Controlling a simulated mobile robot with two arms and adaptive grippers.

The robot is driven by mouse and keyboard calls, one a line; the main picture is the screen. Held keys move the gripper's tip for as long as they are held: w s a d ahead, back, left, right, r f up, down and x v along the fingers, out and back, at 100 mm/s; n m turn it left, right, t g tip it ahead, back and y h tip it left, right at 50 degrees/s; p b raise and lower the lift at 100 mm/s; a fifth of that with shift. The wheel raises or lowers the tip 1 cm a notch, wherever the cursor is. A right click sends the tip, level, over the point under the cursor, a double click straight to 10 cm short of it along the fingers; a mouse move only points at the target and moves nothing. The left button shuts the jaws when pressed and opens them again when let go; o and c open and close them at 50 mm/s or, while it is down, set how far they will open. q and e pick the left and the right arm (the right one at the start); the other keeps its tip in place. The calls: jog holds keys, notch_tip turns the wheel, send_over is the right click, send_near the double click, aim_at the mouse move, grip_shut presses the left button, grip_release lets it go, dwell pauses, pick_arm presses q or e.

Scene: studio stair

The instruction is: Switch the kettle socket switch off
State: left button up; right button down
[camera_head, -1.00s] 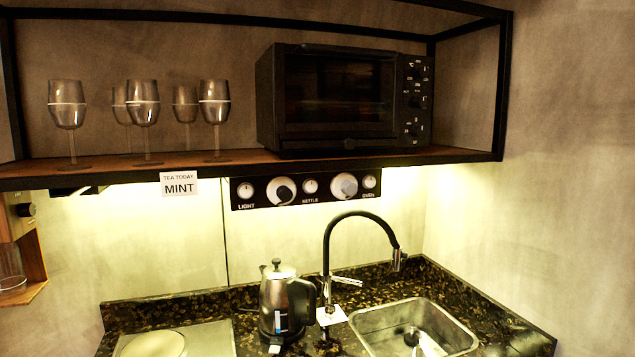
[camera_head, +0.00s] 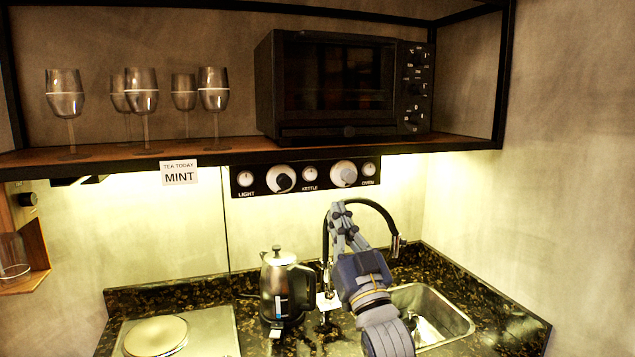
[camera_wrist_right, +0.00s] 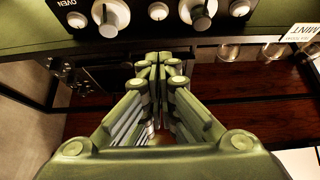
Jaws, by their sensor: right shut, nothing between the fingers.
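The black switch panel (camera_head: 327,184) hangs under the shelf. Its small round white kettle switch (camera_head: 310,173), above the word KETTLE, sits in the middle between two large round knobs. The kettle switch also shows upside down in the right wrist view (camera_wrist_right: 158,11). My right gripper (camera_head: 341,211) is shut and empty, below and slightly right of the kettle switch in the head view and apart from the panel. In the right wrist view its closed fingertips (camera_wrist_right: 154,60) point up toward the panel. My left gripper is not in view.
The black tap (camera_head: 378,205) curves behind my right gripper. The steel kettle (camera_head: 276,290) stands left of it on the dark counter. The light switch (camera_head: 245,179) and oven switch (camera_head: 368,169) flank the large knobs. Glasses and an oven (camera_head: 338,90) stand on the shelf above.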

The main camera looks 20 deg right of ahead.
aim_at(311, 174)
jog(key=shift+w+f+p+x, duration=0.35)
jog(key=shift+p+x, duration=0.7)
jog(key=shift+x, duration=1.1)
jog(key=shift+w+f+p+x, duration=0.15)
jog(key=shift+f+p+x, duration=0.3)
jog(key=shift+p+x, duration=1.2)
jog(key=shift+w+f+p+x, duration=0.3)
jog(key=shift+f+p+x, duration=0.15)
jog(key=shift+x, duration=2.15)
jog(key=shift+a, duration=0.1)
